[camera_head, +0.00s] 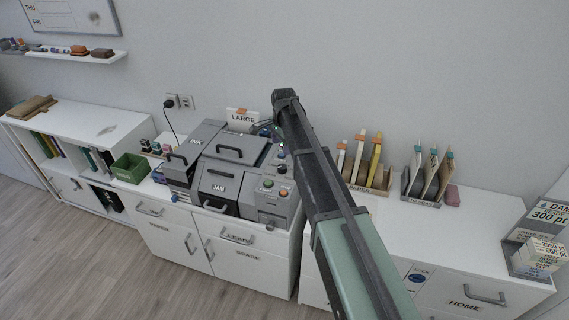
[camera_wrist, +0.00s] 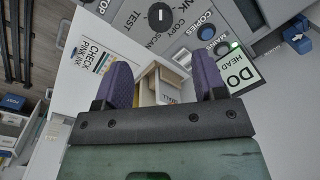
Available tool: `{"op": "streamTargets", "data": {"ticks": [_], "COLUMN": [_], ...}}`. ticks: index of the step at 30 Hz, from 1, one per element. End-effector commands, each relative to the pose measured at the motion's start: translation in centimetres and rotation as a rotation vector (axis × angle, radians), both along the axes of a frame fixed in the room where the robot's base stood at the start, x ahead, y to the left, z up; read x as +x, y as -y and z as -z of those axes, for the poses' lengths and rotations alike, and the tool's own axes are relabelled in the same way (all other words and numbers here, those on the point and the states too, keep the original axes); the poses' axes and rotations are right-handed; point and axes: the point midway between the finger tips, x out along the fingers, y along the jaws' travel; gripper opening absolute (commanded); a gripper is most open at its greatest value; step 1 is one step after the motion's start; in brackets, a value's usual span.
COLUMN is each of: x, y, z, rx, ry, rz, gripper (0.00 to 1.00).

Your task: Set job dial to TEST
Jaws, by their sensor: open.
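In the wrist view, a round black dial (camera_wrist: 158,15) with a small white mark sits on a grey panel at the top edge. Labels around it include INK, TEST, COPY and SCAN; I cannot tell which one it points at. My gripper (camera_wrist: 162,68) has two purple fingers spread wide, with nothing held between them. The dial lies beyond the fingertips, apart from them. In the head view, the grey machine (camera_head: 220,184) stands on the white cabinet, with several knobs and buttons on its right side. My arm reaches up beside it, and the gripper cannot be made out there.
A blue COPIES knob (camera_wrist: 205,32) sits right of the dial, near a green light. A CHECK PINK INK card (camera_wrist: 92,55) lies left. In the head view, a green bin (camera_head: 130,168) stands left of the machine and upright file holders (camera_head: 428,178) stand right.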

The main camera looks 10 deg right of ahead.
Motion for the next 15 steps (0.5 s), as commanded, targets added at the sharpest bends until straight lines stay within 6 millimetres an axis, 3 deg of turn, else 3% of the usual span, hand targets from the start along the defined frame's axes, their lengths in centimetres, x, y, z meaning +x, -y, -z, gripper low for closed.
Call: {"op": "streamTargets", "data": {"ticks": [5, 15], "x": [0.1, 0.4], "y": [0.0, -0.2], "z": [2.4, 10.1], "rx": [0.0, 0.0], "ry": [0.0, 0.0], "rz": [-0.002, -0.004], "gripper": [0.65, 0.65]}}
